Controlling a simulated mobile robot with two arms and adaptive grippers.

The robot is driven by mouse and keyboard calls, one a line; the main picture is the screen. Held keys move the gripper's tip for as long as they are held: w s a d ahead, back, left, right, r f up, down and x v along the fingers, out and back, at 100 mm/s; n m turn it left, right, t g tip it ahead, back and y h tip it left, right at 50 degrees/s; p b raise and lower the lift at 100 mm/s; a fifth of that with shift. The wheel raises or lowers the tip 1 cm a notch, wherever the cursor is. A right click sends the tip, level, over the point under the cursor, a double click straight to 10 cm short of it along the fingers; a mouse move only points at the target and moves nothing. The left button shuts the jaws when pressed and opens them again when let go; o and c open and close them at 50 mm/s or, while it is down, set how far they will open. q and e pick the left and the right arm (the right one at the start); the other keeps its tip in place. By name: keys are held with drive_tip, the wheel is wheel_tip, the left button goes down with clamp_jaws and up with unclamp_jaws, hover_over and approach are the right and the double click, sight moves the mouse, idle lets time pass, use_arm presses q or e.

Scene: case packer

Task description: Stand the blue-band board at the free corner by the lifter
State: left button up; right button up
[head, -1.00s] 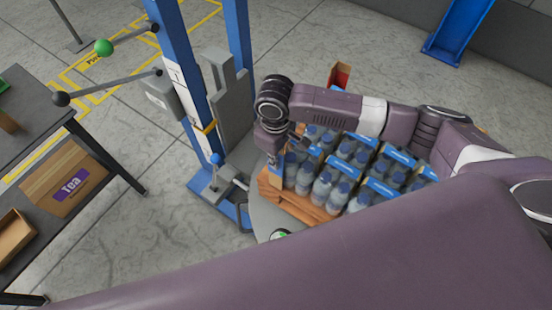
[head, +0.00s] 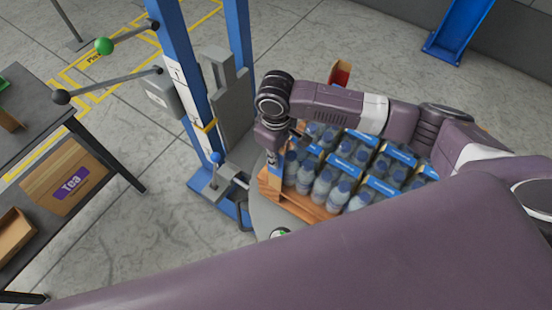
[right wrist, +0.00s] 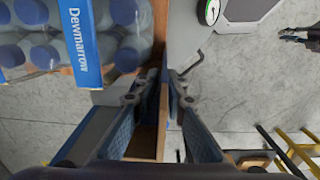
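The blue-band board (right wrist: 161,140) is a brown upright strip, seen nearly edge-on between my right fingers in the right wrist view. In the head view it shows as a narrow brown and blue piece (head: 275,174) below my right gripper (head: 272,148), at the pallet's left corner. My right gripper (right wrist: 161,78) is shut on the board, beside the bottle packs (right wrist: 88,38). Whether the board's foot touches the pallet is hidden. The lifter (head: 222,95) has blue posts and a grey carriage, just left of the pallet (head: 290,202). My left gripper is not in view.
A red-and-brown upright piece (head: 340,73) stands behind the packs. A dark table (head: 30,105) and a Tea box (head: 68,182) are at the left.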

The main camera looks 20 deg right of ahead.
wheel_tip(320, 180, up, 11)
drive_tip(key=shift+a+r+b, duration=0.1)
drive_tip(key=shift+r+b, duration=0.05)
drive_tip(key=shift+b, duration=0.45)
